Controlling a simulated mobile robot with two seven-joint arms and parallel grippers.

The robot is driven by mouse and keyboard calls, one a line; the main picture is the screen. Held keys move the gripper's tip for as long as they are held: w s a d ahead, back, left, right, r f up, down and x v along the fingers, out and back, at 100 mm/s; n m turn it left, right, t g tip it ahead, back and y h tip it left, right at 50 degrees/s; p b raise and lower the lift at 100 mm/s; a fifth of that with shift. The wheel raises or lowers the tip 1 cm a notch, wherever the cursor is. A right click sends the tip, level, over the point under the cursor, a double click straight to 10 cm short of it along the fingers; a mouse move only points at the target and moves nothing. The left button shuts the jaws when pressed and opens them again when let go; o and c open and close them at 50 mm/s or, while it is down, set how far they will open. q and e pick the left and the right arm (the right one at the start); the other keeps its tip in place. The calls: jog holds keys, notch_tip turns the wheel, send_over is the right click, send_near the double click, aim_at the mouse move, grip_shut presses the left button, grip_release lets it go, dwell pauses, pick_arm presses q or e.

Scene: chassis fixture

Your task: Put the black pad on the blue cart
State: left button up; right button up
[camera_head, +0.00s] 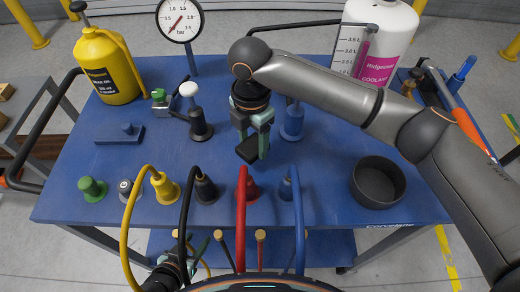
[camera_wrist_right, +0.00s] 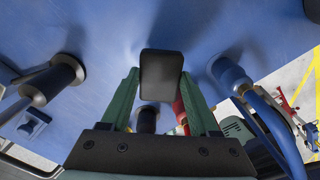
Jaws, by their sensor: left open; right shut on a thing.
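The black pad (camera_head: 246,150) is a small dark block. My right gripper (camera_head: 256,142) is shut on it over the middle of the blue cart (camera_head: 330,180), and the gap beneath it is hard to judge. In the right wrist view the pad (camera_wrist_right: 161,76) sits between the two green fingers. My left gripper (camera_head: 192,258) is low at the bottom edge, in front of the cart and partly hidden by cables; it is open and empty.
Several coloured plugs stand along the cart's front, with yellow, black, red (camera_head: 241,215) and blue cables. A dark round bowl (camera_head: 378,182) is at right. A yellow bottle (camera_head: 105,65), gauge (camera_head: 180,20) and coolant bottle (camera_head: 385,40) stand at the back. Bare surface lies right of centre.

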aim_at(260, 162)
jog(key=shift+w+d+f, duration=0.15)
jog(key=shift+d+f, duration=0.55)
jog(key=shift+f, duration=1.8)
jog(key=shift+d+f, duration=0.1)
jog(key=o, duration=1.4)
jog(key=shift+o, duration=0.2)
notch_tip(260, 162, up, 12)
jog(key=shift+r, duration=0.15)
